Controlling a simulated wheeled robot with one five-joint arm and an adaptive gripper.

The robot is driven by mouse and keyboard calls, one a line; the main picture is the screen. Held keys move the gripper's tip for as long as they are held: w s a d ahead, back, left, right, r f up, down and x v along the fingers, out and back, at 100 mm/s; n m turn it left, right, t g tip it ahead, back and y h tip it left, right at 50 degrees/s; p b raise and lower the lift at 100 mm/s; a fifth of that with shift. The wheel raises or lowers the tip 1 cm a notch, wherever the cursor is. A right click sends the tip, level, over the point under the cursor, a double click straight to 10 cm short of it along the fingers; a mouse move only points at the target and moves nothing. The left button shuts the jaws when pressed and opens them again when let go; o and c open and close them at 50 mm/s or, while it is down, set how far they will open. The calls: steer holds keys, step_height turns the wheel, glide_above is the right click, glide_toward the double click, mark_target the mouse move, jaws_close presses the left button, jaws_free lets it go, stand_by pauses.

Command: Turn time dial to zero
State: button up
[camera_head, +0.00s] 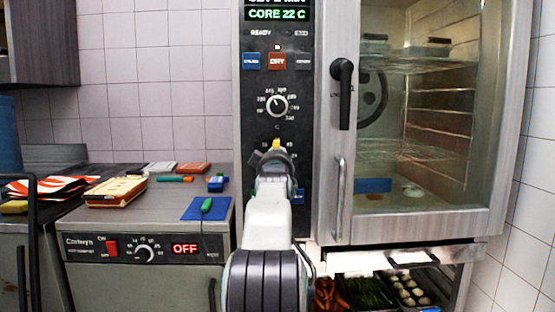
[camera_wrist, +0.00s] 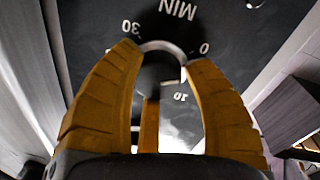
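The time dial (camera_wrist: 161,72) is a dark round knob with a pale rim in the wrist view. Its panel reads MIN, 0, 10 and 30, all upside down in the picture. My gripper (camera_wrist: 163,57) has its two orange fingers on opposite sides of the knob, their tips against its rim. In the head view my gripper (camera_head: 276,148) reaches the lower part of the oven's control panel (camera_head: 310,110) and hides the time dial almost wholly.
The oven's glass door (camera_head: 430,110) with a black handle (camera_head: 342,92) is at right. At left, a counter unit (camera_head: 140,245) shows OFF.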

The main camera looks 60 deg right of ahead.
steer(key=o, duration=0.4)
steer(key=shift+f, duration=0.1)
steer(key=shift+s, duration=0.1)
steer(key=shift+v, duration=5.95)
steer(key=shift+o, duration=0.3)
